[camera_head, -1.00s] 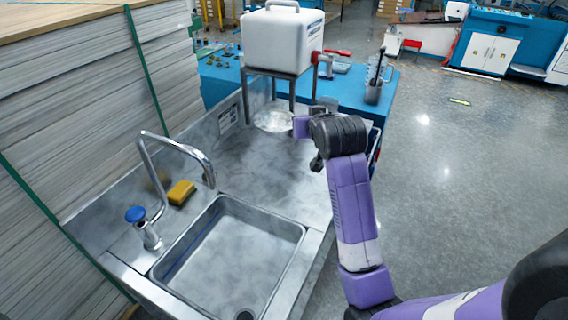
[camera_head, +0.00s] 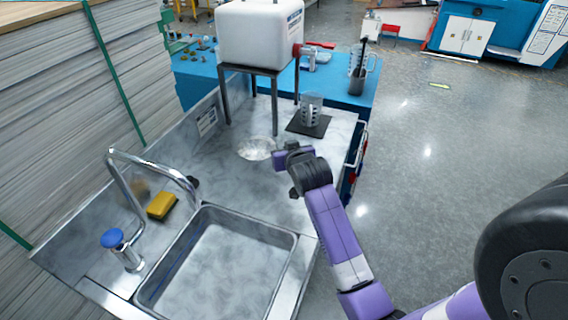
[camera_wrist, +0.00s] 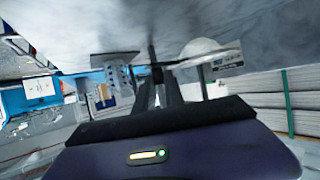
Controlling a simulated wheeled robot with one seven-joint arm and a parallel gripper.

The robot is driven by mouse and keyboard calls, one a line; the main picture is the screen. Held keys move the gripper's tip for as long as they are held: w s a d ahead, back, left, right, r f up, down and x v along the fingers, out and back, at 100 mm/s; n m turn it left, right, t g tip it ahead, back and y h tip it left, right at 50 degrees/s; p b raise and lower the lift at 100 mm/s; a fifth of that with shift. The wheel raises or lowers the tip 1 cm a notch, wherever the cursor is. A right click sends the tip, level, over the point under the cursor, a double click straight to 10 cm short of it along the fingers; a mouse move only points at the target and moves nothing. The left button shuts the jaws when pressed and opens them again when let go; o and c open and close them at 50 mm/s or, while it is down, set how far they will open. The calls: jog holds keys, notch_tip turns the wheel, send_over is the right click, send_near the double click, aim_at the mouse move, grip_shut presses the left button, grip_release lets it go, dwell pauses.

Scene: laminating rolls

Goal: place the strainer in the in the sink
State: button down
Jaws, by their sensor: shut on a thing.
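The strainer (camera_head: 257,148) is a round, pale mesh bowl over the steel counter, just in front of the tank stand. My gripper (camera_head: 284,158) is at its right side and shut on it. In the wrist view the strainer (camera_wrist: 202,50) shows as a pale dome beyond the fingers of my gripper (camera_wrist: 160,92), with its thin handle running to the fingertips. I cannot tell whether the bowl touches the counter. The sink (camera_head: 218,268) is an empty steel basin at the front, nearer than the strainer.
A curved faucet (camera_head: 150,163) with a blue knob stands left of the sink, its spout reaching toward the basin. A yellow sponge (camera_head: 162,205) lies beside it. The white tank (camera_head: 260,32) is on a stand behind.

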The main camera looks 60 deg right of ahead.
jog(key=shift+f, duration=3.25)
jog(key=c, duration=1.4)
grip_release()
jog(key=shift+f, duration=0.1)
jog(key=shift+c, duration=0.2)
